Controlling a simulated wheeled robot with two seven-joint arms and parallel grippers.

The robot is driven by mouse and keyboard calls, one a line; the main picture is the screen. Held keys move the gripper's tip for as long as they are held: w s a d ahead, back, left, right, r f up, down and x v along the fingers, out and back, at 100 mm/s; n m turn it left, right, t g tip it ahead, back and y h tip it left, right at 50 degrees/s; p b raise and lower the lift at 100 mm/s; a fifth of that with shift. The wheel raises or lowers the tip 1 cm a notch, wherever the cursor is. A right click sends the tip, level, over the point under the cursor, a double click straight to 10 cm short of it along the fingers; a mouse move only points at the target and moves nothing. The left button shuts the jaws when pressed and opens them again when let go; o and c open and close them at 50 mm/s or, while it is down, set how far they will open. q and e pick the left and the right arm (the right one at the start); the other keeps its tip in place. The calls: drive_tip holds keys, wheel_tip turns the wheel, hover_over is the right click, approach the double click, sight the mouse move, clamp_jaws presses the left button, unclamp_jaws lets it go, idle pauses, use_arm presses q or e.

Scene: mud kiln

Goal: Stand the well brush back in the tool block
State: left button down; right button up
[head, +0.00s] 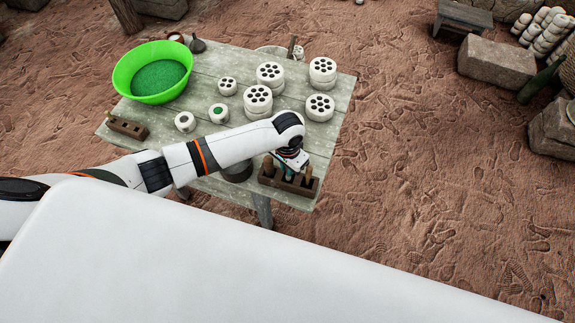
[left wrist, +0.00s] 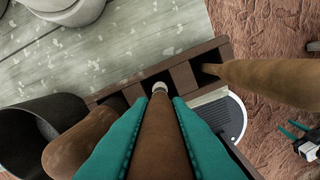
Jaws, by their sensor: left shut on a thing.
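My left gripper (head: 289,172) is over the wooden tool block (head: 304,190) at the table's near right corner. In the left wrist view its teal fingers (left wrist: 160,125) are shut on the brown handle of the well brush (left wrist: 158,130). The brush's far end has a pale tip, which lines up with a slot of the tool block (left wrist: 135,88). I cannot tell how deep it is in the slot. Brown handles of other tools stand on both sides, one left (left wrist: 82,138) and one right (left wrist: 270,80). My right gripper (left wrist: 293,128) appears small at the right edge, its teal fingers apart.
A dark cup (left wrist: 30,130) stands close beside the block. A green bowl (head: 125,75), a smaller wooden block (head: 127,127) and several white perforated cylinders (head: 257,101) stand on the table (head: 210,60). The table top between them has bare patches.

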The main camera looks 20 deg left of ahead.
use_arm(q)
drive_tip(key=shift+f, duration=0.25)
drive_tip(key=shift+f+b, duration=0.6)
drive_tip(key=shift+f, duration=0.55)
drive_tip(key=c, duration=0.7)
unclamp_jaws()
drive_tip(key=shift+r, duration=0.1)
drive_tip(key=shift+r+p, duration=3.05)
drive_tip(key=shift+p, duration=0.55)
drive_tip(key=shift+f, duration=0.1)
